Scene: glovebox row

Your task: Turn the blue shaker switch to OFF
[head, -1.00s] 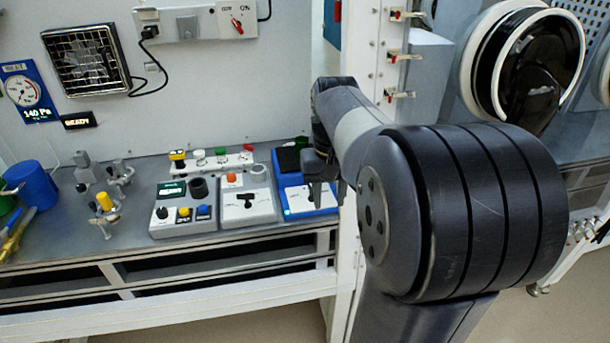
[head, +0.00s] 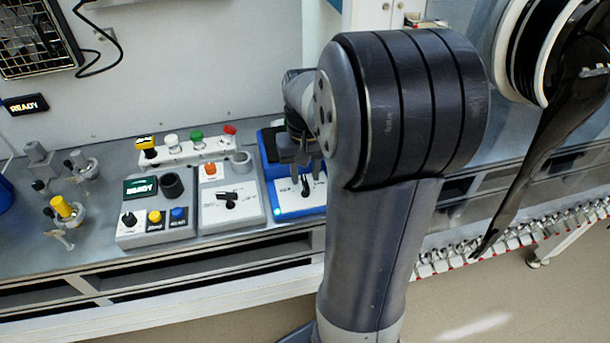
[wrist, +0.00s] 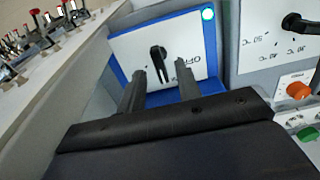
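The blue shaker (head: 270,148) stands at the right end of the bench row, with a white front panel. Its black switch knob (head: 305,186) shows on that panel and also in the wrist view (wrist: 158,62), where part of an "OFF" label is seen right of it. A cyan lamp (wrist: 208,14) is lit at the panel's corner. My gripper (wrist: 160,82) is open, its two fingers apart just short of the knob. In the head view my gripper (head: 306,165) is above the panel, partly hidden by my arm. I cannot tell whether a finger touches the knob.
Left of the shaker is a grey-white box with a black knob (head: 230,203) and an orange button (head: 211,168). Further left is a box with a READY display (head: 141,188). A white strip with coloured caps (head: 190,150) lies behind. Valves (head: 63,208) stand at left.

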